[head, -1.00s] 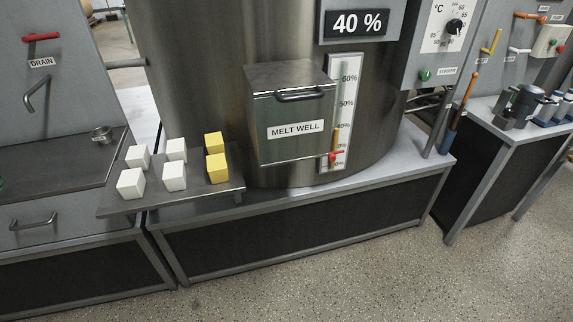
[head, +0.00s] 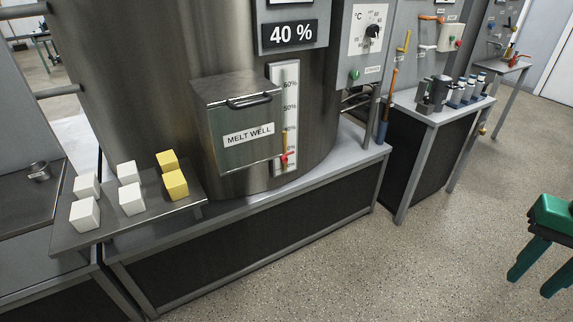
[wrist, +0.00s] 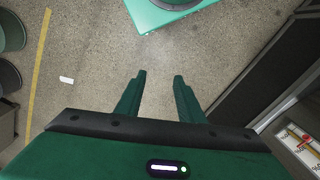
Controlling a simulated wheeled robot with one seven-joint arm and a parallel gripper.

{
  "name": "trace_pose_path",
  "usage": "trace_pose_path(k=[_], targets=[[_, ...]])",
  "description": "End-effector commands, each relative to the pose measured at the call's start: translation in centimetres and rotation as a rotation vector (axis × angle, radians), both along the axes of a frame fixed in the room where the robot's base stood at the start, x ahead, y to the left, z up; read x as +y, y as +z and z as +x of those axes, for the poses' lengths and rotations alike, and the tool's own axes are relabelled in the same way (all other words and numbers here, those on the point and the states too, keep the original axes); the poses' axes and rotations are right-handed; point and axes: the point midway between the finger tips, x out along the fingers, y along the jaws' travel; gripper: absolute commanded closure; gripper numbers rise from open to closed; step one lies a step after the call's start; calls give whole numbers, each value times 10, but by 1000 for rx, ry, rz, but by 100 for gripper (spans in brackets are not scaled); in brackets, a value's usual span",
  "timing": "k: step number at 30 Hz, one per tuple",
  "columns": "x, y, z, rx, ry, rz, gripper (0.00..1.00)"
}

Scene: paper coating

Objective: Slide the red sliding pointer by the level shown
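The red sliding pointer (head: 284,158) sits low on a white vertical percent scale (head: 291,100) on the tank front, well below the 50% mark. An orange-yellow strip runs up from it. The display (head: 291,33) above reads 40 %. The pointer (wrist: 305,139) also shows at the right edge of the wrist view. My green gripper (head: 540,268) is at the right of the head view, over the floor and far from the scale. In the wrist view my gripper (wrist: 159,78) has its fingers apart with nothing between them.
The MELT WELL box (head: 240,125) juts out just left of the scale. A ledge (head: 340,160) runs under it. White cubes (head: 85,214) and yellow cubes (head: 175,185) stand on a shelf at left. The floor (head: 370,270) in front is clear.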

Motion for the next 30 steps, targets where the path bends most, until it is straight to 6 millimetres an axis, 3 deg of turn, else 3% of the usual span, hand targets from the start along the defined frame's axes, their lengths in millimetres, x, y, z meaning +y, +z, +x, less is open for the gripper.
trace_pose_path(k=[2, 5, 8, 14, 21, 30], targets=[[0, 4, -8, -13, 11, -1, 60], [1, 3, 4, -30, 69, -7, 60], [12, -3, 36, -58, 199, -16, 60], [40, -27, 131, -175, 592, -13, 60], [113, -65, 237, -381, 1039, 39, 60], [235, -107, 331, -744, 1432, 135, 60]])
